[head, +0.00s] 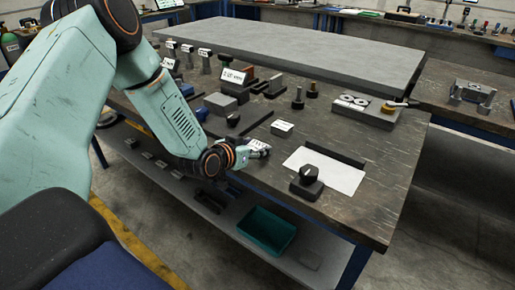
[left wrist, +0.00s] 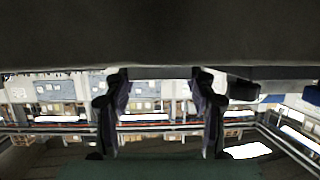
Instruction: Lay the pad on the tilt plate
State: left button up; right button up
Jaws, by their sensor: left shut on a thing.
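My left gripper (head: 258,149) is at the front edge of the workbench, left of a white sheet (head: 330,175). It is shut on a small pale thing, mostly hidden by the fingers; I cannot tell if this is the pad. In the left wrist view the two dark fingers (left wrist: 160,112) stand apart under a broad dark surface, and what lies between them is unclear. I cannot pick out the tilt plate for sure; a grey block (head: 228,89) with a white lettered sign (head: 235,76) stands behind the gripper. My right gripper is not in view.
A small white-topped block (head: 282,128) is just behind my gripper. A teal bin (head: 266,231) sits on the lower shelf.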

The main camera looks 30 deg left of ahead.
aim_at(255, 148)
pick_arm(q)
jog(key=shift+w+r, duration=0.1)
grip_shut()
notch_tip(255, 148, up, 10)
jog(key=p, duration=0.4)
